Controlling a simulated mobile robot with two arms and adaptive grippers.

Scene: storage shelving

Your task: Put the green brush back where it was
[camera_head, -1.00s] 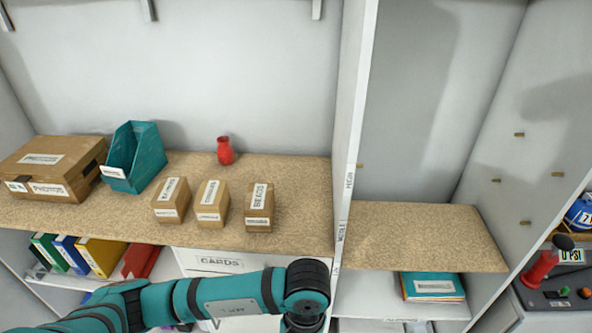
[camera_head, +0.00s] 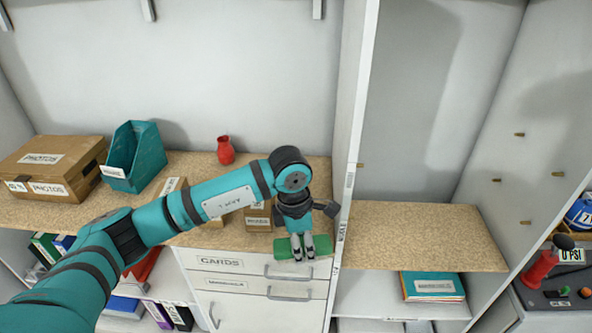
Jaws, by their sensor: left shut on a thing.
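The green brush (camera_head: 322,243) shows as a flat green block in the head view, in front of the drawer unit and near the shelf's front edge. My left gripper (camera_head: 302,250) points down and is shut on it; the fingers cover part of its middle. I cannot tell whether the brush touches the shelf edge or hangs just in front of it. My right gripper is not in view.
The wooden shelf (camera_head: 200,232) bears a red vase (camera_head: 225,150), a teal bin (camera_head: 135,157), a photos box (camera_head: 50,168) and small cardboard boxes, partly behind my arm. An upright divider (camera_head: 352,130) stands close right of the gripper. The right shelf (camera_head: 420,235) is bare.

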